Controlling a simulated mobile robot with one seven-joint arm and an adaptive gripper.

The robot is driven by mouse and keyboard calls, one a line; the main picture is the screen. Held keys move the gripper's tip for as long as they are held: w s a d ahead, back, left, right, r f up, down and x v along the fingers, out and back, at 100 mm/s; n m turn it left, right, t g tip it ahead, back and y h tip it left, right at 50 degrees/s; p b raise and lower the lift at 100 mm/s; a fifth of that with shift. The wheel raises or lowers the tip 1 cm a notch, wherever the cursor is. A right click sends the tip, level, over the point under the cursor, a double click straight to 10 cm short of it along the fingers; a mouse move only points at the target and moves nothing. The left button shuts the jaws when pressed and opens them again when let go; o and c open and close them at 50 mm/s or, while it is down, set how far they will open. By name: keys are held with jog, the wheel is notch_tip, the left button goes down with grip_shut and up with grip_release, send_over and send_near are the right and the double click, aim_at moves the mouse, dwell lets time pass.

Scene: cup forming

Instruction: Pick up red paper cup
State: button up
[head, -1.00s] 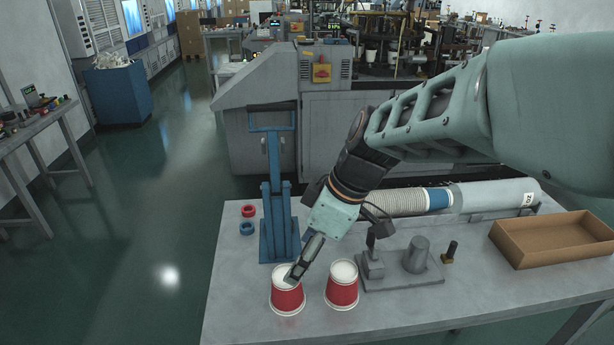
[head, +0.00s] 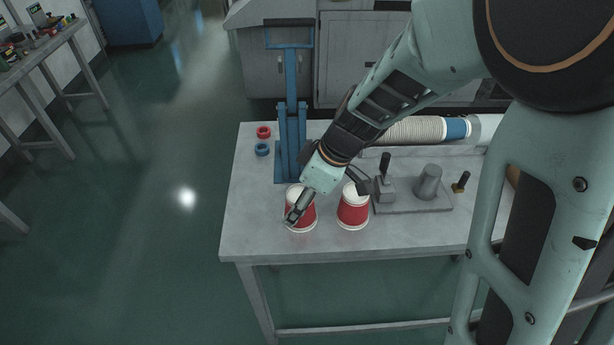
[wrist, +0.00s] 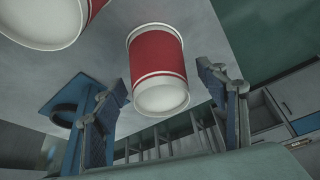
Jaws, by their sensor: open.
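Two red paper cups with white rims and bands stand on the grey table. The left red cup (head: 306,217) is partly hidden by my gripper (head: 294,213), which reaches down across it from the upper right. The right red cup (head: 353,211) stands beside it, a small gap apart. In the wrist view, one red cup (wrist: 158,58) shows centrally between the spread fingers of my gripper (wrist: 163,84), its pale round end facing the camera. The other cup (wrist: 50,18) is cut off at the upper left. My gripper is open and holds nothing.
A blue stand (head: 291,140) rises close behind the left cup. A red ring (head: 264,131) and a blue ring (head: 262,149) lie left of it. A grey fixture (head: 411,198) sits right of the cups. The table (head: 250,225) is bare at front left.

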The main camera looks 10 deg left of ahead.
jog(key=c, duration=0.9)
jog(key=shift+r, duration=0.15)
